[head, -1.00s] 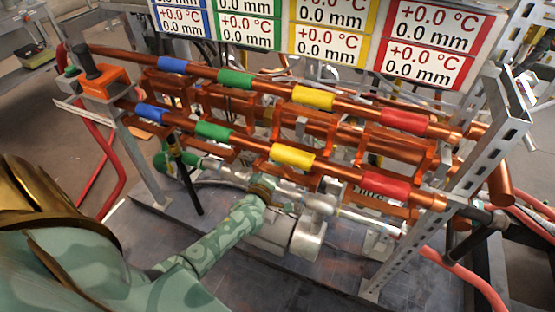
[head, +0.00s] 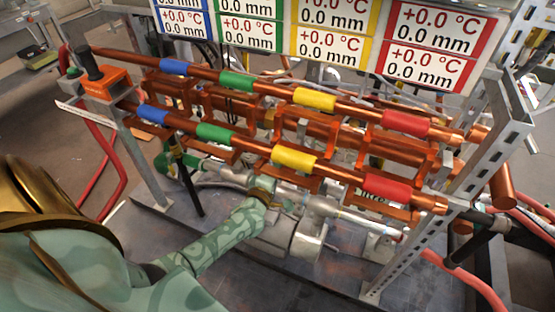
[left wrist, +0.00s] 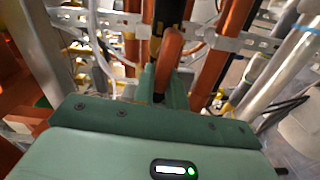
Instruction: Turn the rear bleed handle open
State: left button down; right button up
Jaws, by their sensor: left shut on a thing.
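My left arm reaches in from the lower left in the head view, and its wrist goes in under the lower copper pipes, which hide the fingers. In the left wrist view my green left gripper (left wrist: 163,86) is shut on a copper-coloured bar with a rounded end (left wrist: 171,46), which appears to be the rear bleed handle. A dark part with a yellow edge stands right beside the bar. The bar's far end and pivot are hidden, so I cannot tell how far it is turned. My right gripper is in neither view.
Copper pipes with blue, green, yellow and red bands (head: 294,158) run close above my left wrist. A slotted metal post (head: 440,215) stands at the right. A black rod (head: 187,178) hangs left of my forearm. Readout panels (head: 428,40) are at the back.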

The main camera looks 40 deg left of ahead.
pick_arm(q)
jog(key=c, duration=1.4)
grip_release()
jog(key=shift+c, duration=0.2)
jog(key=p+v, duration=0.3)
jog(key=v, duration=1.3)
jog(key=shift+s+p, duration=0.2)
jog(key=shift+p, duration=0.1)
jog(key=shift+f, duration=0.1)
